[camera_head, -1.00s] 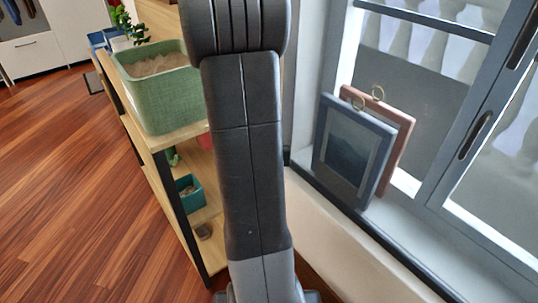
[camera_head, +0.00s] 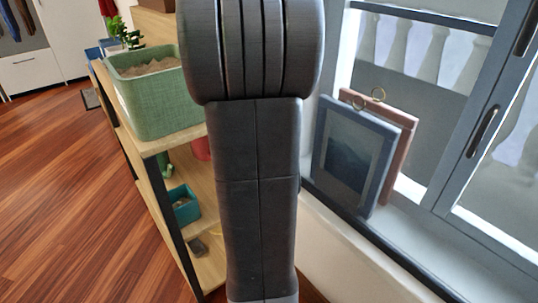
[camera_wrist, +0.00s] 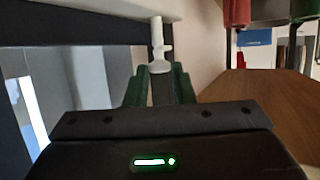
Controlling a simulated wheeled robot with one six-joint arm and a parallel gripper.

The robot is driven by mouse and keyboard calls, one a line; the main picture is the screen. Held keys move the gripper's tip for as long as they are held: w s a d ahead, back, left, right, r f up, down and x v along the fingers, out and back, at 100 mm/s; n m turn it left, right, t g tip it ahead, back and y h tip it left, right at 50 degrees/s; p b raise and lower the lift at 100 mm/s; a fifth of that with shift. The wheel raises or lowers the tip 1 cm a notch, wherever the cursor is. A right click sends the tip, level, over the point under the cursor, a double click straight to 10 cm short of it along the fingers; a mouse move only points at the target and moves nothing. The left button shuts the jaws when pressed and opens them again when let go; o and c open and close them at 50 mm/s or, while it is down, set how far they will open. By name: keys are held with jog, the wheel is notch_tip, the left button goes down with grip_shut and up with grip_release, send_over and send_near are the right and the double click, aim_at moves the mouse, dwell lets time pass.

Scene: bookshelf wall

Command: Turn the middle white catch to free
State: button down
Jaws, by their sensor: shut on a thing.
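A white catch (camera_wrist: 157,42) shows in the wrist view as a slim upright stem below a pale surface, with its lower end between my gripper's green fingers. My gripper (camera_wrist: 161,71) is shut on this catch; the fingers stand on either side of its lower end. Part of that end is hidden by the fingers. No other catch can be made out. In the head view my own arm fills the middle, and neither the gripper nor a catch shows there.
A wooden shelf (camera_head: 150,144) with a green basket (camera_head: 150,98) stands left of my arm. Two frames, one blue (camera_head: 350,155), lean by the window at right. Red and green objects hang near a wooden surface (camera_wrist: 250,105) at the wrist view's right. Open floor lies left.

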jog(key=c, duration=1.3)
grip_release()
jog(key=shift+a+r+m+h+p, duration=0.1)
jog(key=shift+r+m+h+p, duration=0.2)
jog(key=shift+p, duration=0.7)
jog(key=shift+a+m+h+p, duration=0.1)
jog(key=shift+m+h+p, duration=0.25)
jog(key=shift+p, duration=0.5)
jog(key=s+a+r+m+h+p, duration=0.1)
jog(key=s+a+m+h+p, duration=0.1)
jog(key=s+p, duration=0.1)
jog(key=s+a+r+m+g+h+p, duration=0.1)
jog(key=s+a+r+m+h+p, duration=0.1)
jog(key=p, duration=0.3)
jog(key=s+a+r+m+g+h+p, duration=0.1)
jog(key=s+a+m+h+p, duration=0.1)
jog(key=s+a+h+p, duration=0.1)
jog(key=shift+s+a+r+m+h+p, duration=0.2)
jog(key=shift+s+a+p, duration=0.15)
jog(key=shift+s+p, duration=0.2)
jog(key=shift+s+a+r+m+h+p, duration=0.15)
jog(key=shift+s+a+p, duration=0.2)
jog(key=shift+s+p, duration=0.2)
jog(key=shift+o, duration=0.2)
